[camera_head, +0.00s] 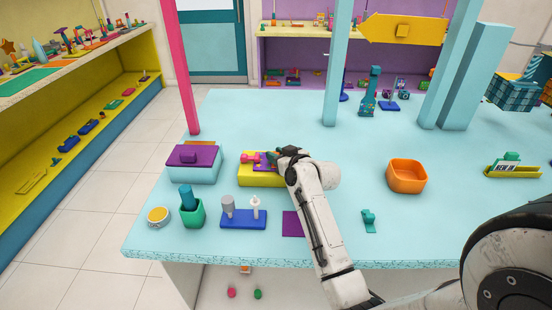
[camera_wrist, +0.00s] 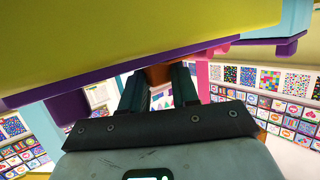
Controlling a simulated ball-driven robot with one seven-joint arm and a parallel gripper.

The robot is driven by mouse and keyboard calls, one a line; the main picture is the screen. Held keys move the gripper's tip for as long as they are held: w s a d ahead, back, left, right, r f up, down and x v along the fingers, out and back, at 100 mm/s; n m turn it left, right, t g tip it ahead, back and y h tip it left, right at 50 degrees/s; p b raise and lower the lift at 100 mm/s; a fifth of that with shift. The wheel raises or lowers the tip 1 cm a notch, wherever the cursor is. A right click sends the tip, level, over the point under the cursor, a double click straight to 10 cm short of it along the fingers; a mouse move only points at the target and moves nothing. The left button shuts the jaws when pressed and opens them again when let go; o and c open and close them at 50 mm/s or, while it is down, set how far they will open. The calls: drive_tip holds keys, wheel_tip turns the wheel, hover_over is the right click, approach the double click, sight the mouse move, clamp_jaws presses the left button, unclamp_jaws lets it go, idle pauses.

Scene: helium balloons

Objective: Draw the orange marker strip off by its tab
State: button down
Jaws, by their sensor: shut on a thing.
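In the wrist view my gripper (camera_wrist: 158,86) has its two dark fingers on either side of a small orange piece (camera_wrist: 158,74), which I take to be the tab of the orange marker strip. The fingers are shut on it. The rest of the strip is hidden behind a purple edge and a large yellow body (camera_wrist: 140,35) close to the camera. In the head view my gripper (camera_head: 284,154) is at the right end of purple and pink parts (camera_head: 262,158) on a yellow block (camera_head: 258,180). My wrist covers much of this spot, and no orange strip can be made out there.
Left of the yellow block stands a light blue box with a purple lid (camera_head: 195,158). In front are a blue stand (camera_head: 243,217), a green cup (camera_head: 193,211) and a purple square (camera_head: 293,224). An orange bowl (camera_head: 407,176) is to the right. Posts rise behind.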

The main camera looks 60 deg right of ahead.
drive_tip(key=shift+r, duration=0.5)
drive_tip(key=shift+r+p, duration=0.15)
drive_tip(key=shift+p, duration=0.2)
drive_tip(key=shift+w+d+r+p, duration=0.1)
drive_tip(key=shift+w+r+p, duration=0.05)
drive_tip(key=shift+r+p, duration=1.15)
drive_tip(key=shift+w+d+r+p, duration=0.1)
drive_tip(key=shift+r+p, duration=0.75)
drive_tip(key=shift+r, duration=0.8)
wheel_tip(320, 180, up, 5)
drive_tip(key=p, duration=0.3)
drive_tip(key=shift+p, duration=0.35)
drive_tip(key=shift+s+a+f, duration=0.1)
drive_tip(key=shift+f, duration=0.05)
